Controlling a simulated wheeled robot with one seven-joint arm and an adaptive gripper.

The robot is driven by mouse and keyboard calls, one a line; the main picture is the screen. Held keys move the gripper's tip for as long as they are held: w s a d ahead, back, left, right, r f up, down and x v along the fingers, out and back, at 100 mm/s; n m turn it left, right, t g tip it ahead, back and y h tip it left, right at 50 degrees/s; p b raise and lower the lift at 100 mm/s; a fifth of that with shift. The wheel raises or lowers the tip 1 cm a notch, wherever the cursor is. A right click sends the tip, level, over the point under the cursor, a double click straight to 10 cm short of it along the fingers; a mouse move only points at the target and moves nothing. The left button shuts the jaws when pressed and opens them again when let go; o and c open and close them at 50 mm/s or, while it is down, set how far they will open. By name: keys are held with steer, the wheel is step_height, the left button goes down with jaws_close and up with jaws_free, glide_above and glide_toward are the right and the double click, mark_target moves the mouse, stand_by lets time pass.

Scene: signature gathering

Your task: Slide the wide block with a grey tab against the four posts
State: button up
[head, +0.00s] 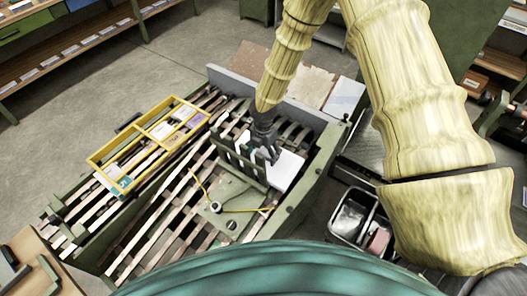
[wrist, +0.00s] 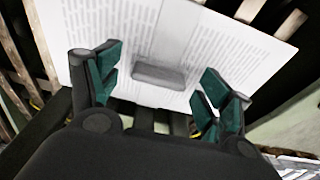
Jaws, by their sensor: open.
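The wide block (head: 288,172) is white, at the right of the green frame in the head view. In the wrist view, the wide block (wrist: 85,22) shows printed text lines and a grey tab (wrist: 160,76) at its middle. The dark green posts (head: 238,163) stand upright in a row just left of the block; I cannot tell whether they touch it. My gripper (head: 266,150) is over the block beside the posts and hides part of both. In the wrist view, my gripper (wrist: 162,82) is open, its green-padded fingers on either side of the tab, with gaps showing.
A yellow divided tray (head: 127,151) with cards lies on slats to the left. A yellow-armed fitting (head: 215,207) is on the green plate before the posts. A grey-green wall (head: 292,104) bounds the frame's back. A dark bin (head: 352,216) stands right of the frame.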

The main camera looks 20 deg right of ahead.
steer(key=shift+c, duration=0.4)
steer(key=c, duration=1.5)
steer(key=shift+o, duration=0.2)
steer(key=shift+s+a, duration=0.1)
steer(key=shift+a, duration=0.05)
steer(key=shift+s+a+f, duration=0.1)
steer(key=shift+s+a, duration=0.3)
steer(key=shift+s, duration=0.05)
steer(key=o, duration=1.5)
steer(key=shift+a, duration=0.2)
steer(key=shift+d, duration=0.25)
step_height(320, 180, up, 12)
steer(key=shift+r, duration=0.1)
